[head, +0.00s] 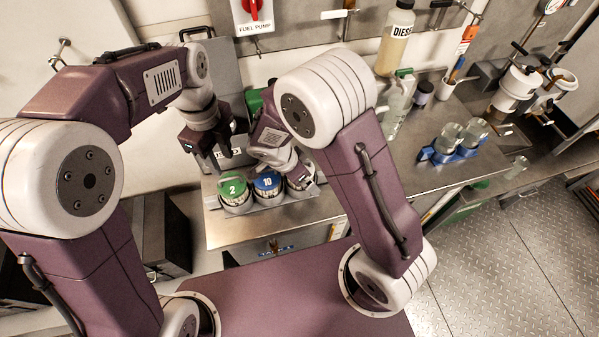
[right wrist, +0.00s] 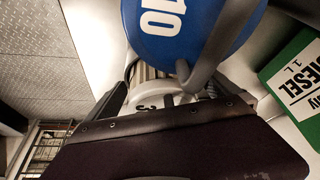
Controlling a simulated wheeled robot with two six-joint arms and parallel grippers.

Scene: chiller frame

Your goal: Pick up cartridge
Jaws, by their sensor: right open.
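A row of cartridges stands on the steel bench: a green-topped one marked 2 (head: 233,189), a blue-topped one marked 10 (head: 268,185), and a third (head: 299,180) at the right, partly covered by my right gripper. In the right wrist view the blue top (right wrist: 185,25) is close, beside a pale cartridge top (right wrist: 160,105) largely hidden behind my gripper. My right gripper (head: 293,172) is open over the right end of the row; its contact with the cartridge cannot be told. My left gripper (head: 212,152) hangs above and behind the green cartridge, open and empty.
A green diesel can (right wrist: 295,80) stands beside the cartridges. A diesel bottle (head: 396,40), a spray bottle (head: 395,105) and a blue holder with jars (head: 455,143) stand farther right. A red fuel pump switch (head: 253,10) is on the wall. The bench front is clear.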

